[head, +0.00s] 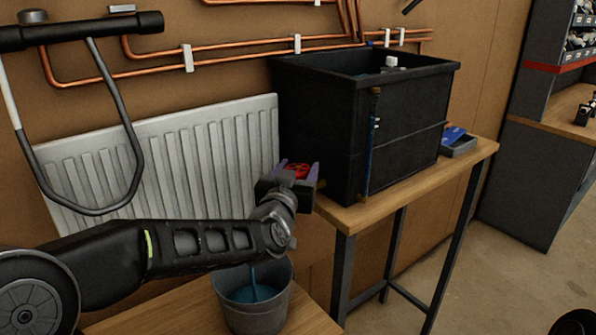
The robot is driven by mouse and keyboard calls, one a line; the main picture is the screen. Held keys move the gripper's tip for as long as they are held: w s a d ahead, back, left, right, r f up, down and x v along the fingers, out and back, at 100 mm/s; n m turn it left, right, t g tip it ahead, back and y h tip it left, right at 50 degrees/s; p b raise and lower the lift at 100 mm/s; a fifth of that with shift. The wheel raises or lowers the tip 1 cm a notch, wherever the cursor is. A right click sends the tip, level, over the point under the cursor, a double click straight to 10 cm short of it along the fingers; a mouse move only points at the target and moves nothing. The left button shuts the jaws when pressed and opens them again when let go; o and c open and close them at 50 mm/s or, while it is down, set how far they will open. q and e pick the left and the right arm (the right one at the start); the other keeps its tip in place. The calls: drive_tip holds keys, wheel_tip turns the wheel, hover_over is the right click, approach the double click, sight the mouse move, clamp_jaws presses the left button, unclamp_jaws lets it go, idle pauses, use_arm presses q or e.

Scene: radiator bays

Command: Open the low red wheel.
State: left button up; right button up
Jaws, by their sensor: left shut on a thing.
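The low red wheel (299,171) is at the lower left of the black tank (320,130), beside the white radiator's right end. My left gripper (298,167) is shut on it, with one purple finger on each side of the wheel. The gripper body and wrist hide the lower part of the wheel and whatever it is mounted on. A grey bucket (258,316) stands below. It has blue liquid in it, and a thin blue stream (253,282) shows above that liquid. My forearm hides the stream's upper end. My right gripper is not in view.
The tank stands on a wooden table (462,160) with dark legs, next to a small grey tray (459,147) holding something blue. The radiator (195,155) and copper pipes (225,47) are along the wall. The bucket stands on a lower wooden surface (180,318). Open floor is at right.

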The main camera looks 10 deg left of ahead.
use_arm(q)
drive_tip(key=n+y+p, duration=0.1)
drive_tip(key=y+p, duration=0.1)
drive_tip(key=shift+d+r+n+y, duration=0.1)
drive_tip(key=shift+n+y, duration=0.3)
drive_tip(key=shift+n+g+y+p, duration=0.3)
drive_tip(key=shift+n+y+p, duration=0.2)
drive_tip(key=shift+y, duration=0.3)
drive_tip(key=o, duration=1.4)
